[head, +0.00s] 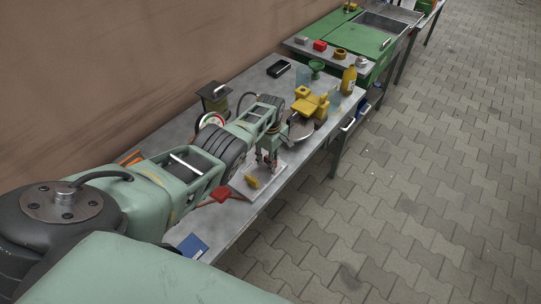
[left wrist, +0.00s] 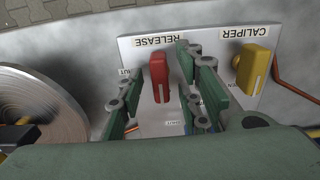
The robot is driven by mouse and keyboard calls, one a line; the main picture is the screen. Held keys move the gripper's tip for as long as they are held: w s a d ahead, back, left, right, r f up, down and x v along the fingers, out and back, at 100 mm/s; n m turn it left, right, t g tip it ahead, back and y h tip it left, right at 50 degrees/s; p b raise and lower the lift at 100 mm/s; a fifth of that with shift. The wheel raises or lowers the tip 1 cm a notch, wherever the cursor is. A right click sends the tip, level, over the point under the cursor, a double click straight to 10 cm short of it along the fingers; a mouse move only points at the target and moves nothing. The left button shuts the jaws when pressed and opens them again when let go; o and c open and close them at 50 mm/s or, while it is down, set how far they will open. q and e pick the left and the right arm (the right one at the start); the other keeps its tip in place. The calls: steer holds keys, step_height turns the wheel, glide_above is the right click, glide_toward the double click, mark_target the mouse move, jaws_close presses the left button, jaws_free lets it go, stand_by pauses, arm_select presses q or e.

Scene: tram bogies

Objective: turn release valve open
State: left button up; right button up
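The red release valve handle (left wrist: 159,72) sits on a pale panel (left wrist: 140,47) under the label RELEASE, which appears upside down in the left wrist view. The handle points up and down in that picture. My left gripper (left wrist: 163,84) is open, with one green finger on each side of the red handle and visible gaps between. In the head view my left gripper (head: 268,163) is low over the panel (head: 266,187) and hides the red handle. A yellow handle (left wrist: 251,70) labelled CALIPER is right of the right finger. My right gripper is not in view.
A metal disc (left wrist: 35,108) lies left of the panel. On the workbench, a yellow caliper-like part (head: 310,103), a yellow bottle (head: 348,80) and a green funnel (head: 316,68) stand beyond the gripper.

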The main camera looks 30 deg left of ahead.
arm_select(q)
steer(key=shift+r, duration=0.1)
step_height(320, 180, up, 12)
stand_by(0.6)
stand_by(0.4)
